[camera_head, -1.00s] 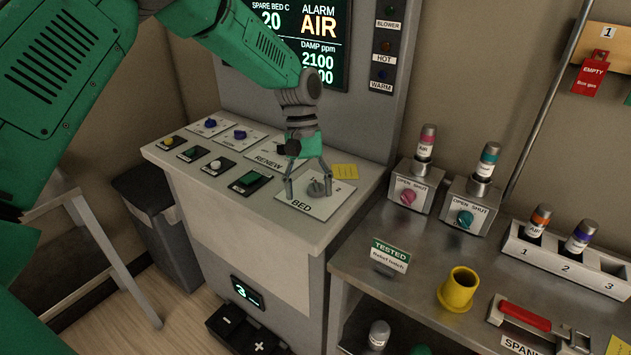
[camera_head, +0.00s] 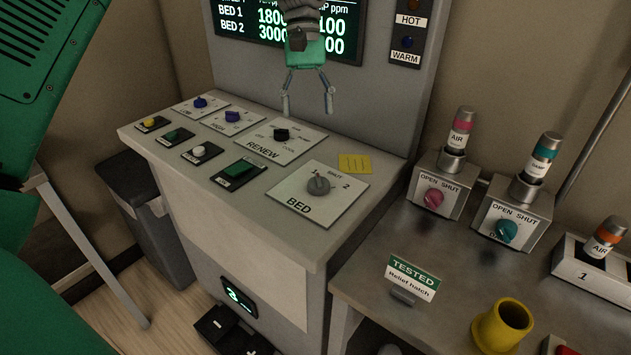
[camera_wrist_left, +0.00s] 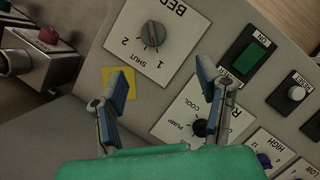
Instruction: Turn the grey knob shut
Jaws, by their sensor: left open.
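The grey knob (camera_head: 318,185) sits on a white plate marked BED (camera_head: 305,205), with 1, SHUT and 2 around it, on the sloped console top. The knob also shows in the left wrist view (camera_wrist_left: 153,33), where its red mark seems to point toward the 1. My left gripper (camera_head: 307,108) is open and empty, in the air above and behind the knob, apart from it. In the left wrist view its spread blue fingers (camera_wrist_left: 164,83) frame the console between the BED and RENEW plates. My right gripper is not in view.
The RENEW knob (camera_head: 281,134), a green switch (camera_head: 240,168) and several small knobs and buttons share the console. A yellow note (camera_head: 355,163) lies behind the BED plate. To the right, a bench holds pink (camera_head: 433,198) and teal (camera_head: 506,231) valve knobs and a yellow cup (camera_head: 502,327).

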